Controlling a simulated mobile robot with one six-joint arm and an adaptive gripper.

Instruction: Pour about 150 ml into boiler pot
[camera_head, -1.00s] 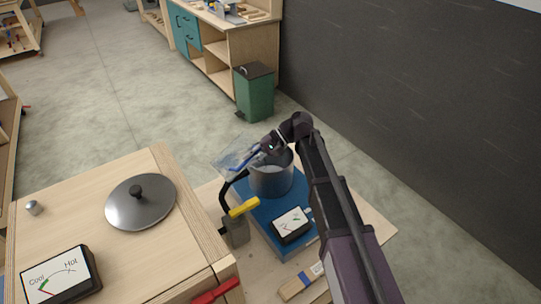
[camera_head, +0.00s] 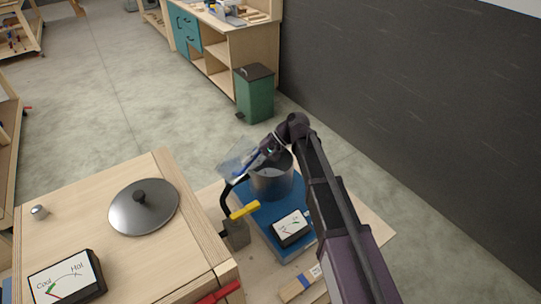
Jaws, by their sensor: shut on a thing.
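The boiler pot appears to be the grey, open-topped metal pot (camera_head: 271,182) on a blue base at the centre. My gripper (camera_head: 264,152) is above the pot's rim, on its far left side. It is shut on a clear jug (camera_head: 236,160) with a blue handle or edge. The jug is tilted and reaches out to the left of the pot. My fingers are small and partly hidden by my arm. I cannot make out the water level in the jug or any stream.
A wooden cabinet (camera_head: 90,215) at left carries a round metal lid (camera_head: 143,210) and a Cool–Hot gauge (camera_head: 68,278). A black hose and a yellow-handled valve (camera_head: 244,210) stand beside the pot. A smaller gauge (camera_head: 291,228) sits on the blue base (camera_head: 262,212). A green bin (camera_head: 254,95) stands behind.

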